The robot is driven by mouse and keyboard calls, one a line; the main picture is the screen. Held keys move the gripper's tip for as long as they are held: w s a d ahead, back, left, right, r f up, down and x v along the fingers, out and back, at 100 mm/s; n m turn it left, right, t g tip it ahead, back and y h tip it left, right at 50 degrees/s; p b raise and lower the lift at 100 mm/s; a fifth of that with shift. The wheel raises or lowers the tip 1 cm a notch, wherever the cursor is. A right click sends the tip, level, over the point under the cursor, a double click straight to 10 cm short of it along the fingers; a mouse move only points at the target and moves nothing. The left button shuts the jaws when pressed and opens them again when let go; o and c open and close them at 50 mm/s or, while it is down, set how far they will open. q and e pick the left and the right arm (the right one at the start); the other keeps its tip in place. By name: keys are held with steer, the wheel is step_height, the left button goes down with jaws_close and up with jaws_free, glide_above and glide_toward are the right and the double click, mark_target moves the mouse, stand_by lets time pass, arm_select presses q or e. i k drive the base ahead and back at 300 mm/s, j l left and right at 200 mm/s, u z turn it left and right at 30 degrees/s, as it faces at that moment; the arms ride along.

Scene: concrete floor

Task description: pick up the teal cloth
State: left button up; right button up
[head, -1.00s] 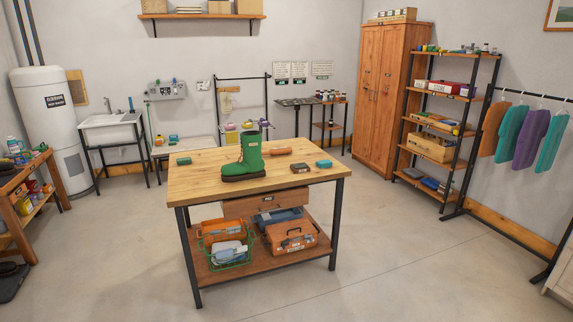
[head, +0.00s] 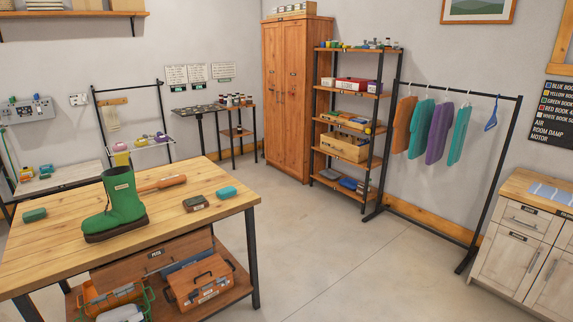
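Two teal cloth-like garments, the left one (head: 421,128) and the right one (head: 458,135), hang on a black clothes rack (head: 470,93) at the right. I cannot tell whether either block is folded cloth. Neither of my grippers is in view.
The wooden table (head: 190,220) at the left holds a green boot (head: 116,208), with crates and a toolbox (head: 200,285) below. A shelf unit (head: 345,97), a wardrobe (head: 291,95) and a pale cabinet (head: 515,246) stand around. The floor (head: 345,260) between is clear.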

mark_target(228, 192)
steer(key=i, duration=1.6)
steer(key=i+l+u, duration=0.15)
steer(key=i+u, duration=0.15)
steer(key=i, duration=0.3)
steer(key=i+l+u, duration=0.3)
steer(key=i, duration=0.3)
steer(key=i+l+u, duration=0.35)
steer(key=i+l, duration=0.1)
steer(key=i, duration=0.1)
